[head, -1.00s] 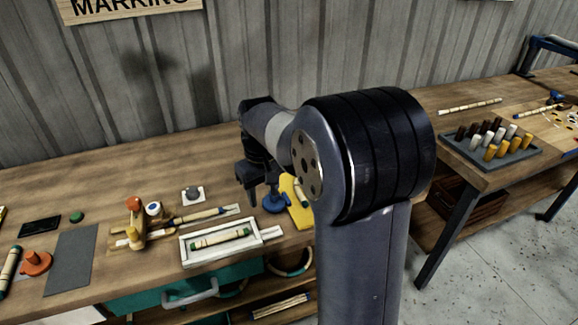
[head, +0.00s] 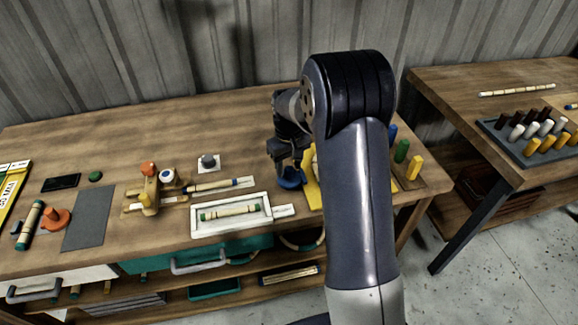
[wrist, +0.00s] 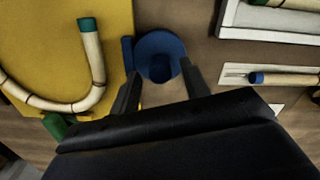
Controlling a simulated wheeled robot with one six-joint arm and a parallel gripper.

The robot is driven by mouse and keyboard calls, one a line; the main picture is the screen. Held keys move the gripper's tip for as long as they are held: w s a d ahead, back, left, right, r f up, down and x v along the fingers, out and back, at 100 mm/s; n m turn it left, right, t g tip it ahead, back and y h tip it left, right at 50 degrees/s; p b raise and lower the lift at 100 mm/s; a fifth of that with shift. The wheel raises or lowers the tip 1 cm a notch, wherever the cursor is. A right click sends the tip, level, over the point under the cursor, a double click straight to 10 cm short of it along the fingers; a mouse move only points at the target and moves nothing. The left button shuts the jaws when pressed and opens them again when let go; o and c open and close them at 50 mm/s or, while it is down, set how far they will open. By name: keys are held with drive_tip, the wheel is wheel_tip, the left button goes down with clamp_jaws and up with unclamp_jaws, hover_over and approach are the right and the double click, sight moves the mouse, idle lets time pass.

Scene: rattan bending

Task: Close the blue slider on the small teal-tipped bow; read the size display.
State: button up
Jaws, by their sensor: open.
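The small bow (wrist: 93,68) is a bent cane with teal tips. It lies on a yellow board (wrist: 40,28) at the left of the wrist view; only part of it shows. The blue slider (wrist: 158,42), a round blue piece with a darker knob, is beside the board's right edge. My gripper (wrist: 161,70) is open, its two fingertips on either side of the knob; contact cannot be told. In the head view my gripper (head: 283,160) hangs over the blue slider (head: 291,182), and my arm hides most of the yellow board (head: 310,188). No size reading is legible.
A white tray (head: 196,222) with a green-tipped cane lies left of the slider. A blue-tipped cane (head: 225,184) and a wooden jig (head: 147,205) stand farther left. Blue, green and yellow pegs (head: 414,168) stand right of my arm. The table's back is clear.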

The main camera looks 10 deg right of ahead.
sight(304, 173)
drive_tip(key=shift+f, duration=0.65)
drive_tip(key=c, duration=0.8)
drive_tip(key=d, duration=0.4)
drive_tip(key=shift+d, duration=0.2)
drive_tip(key=shift+o, duration=0.5)
drive_tip(key=o, duration=0.7)
drive_tip(key=shift+d, duration=0.3)
